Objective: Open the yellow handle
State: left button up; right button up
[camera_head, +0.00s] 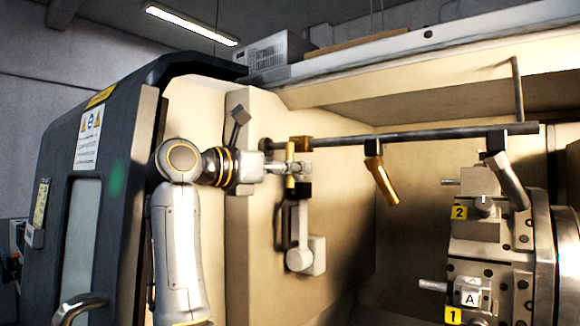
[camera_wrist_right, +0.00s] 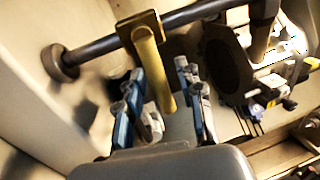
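The yellow handle (camera_head: 291,177) hangs down from a brass block on the grey pipe inside the machine. In the right wrist view the yellow handle (camera_wrist_right: 157,70) runs down between the finger pairs of my right gripper (camera_wrist_right: 160,85). The fingers stand apart on both sides of it, with a gap visible on the left; contact on the right side is hard to tell. In the head view my right gripper (camera_head: 290,168) is level with the handle and partly overlaps it. My left gripper is not in view.
The grey pipe (camera_head: 420,134) runs right from the brass block, with an orange-brown nozzle (camera_head: 381,181) hanging from it. A numbered turret (camera_head: 486,230) stands at the right. The dark machine door (camera_head: 125,215) is at the left. A light-coloured fitting (camera_head: 306,255) sits below the gripper.

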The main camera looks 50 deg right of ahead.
grip_shut()
jog(key=shift+d+f, duration=0.1)
jog(key=shift+d, duration=0.05)
jog(key=shift+s+d+r+n+h+b, duration=0.15)
jog(key=shift+s+n+b, duration=0.4)
jog(key=shift+n, duration=0.65)
jog(key=shift+s+a+r+n+h+b, duration=0.1)
jog(key=shift+s+n+h+b, duration=0.2)
jog(key=shift+n+b, duration=0.65)
jog(key=shift+s+d+r+n+h+b, duration=0.15)
jog(key=shift+s+n+b, duration=0.25)
jog(key=shift+n, duration=1.05)
jog(key=shift+s, duration=0.1)
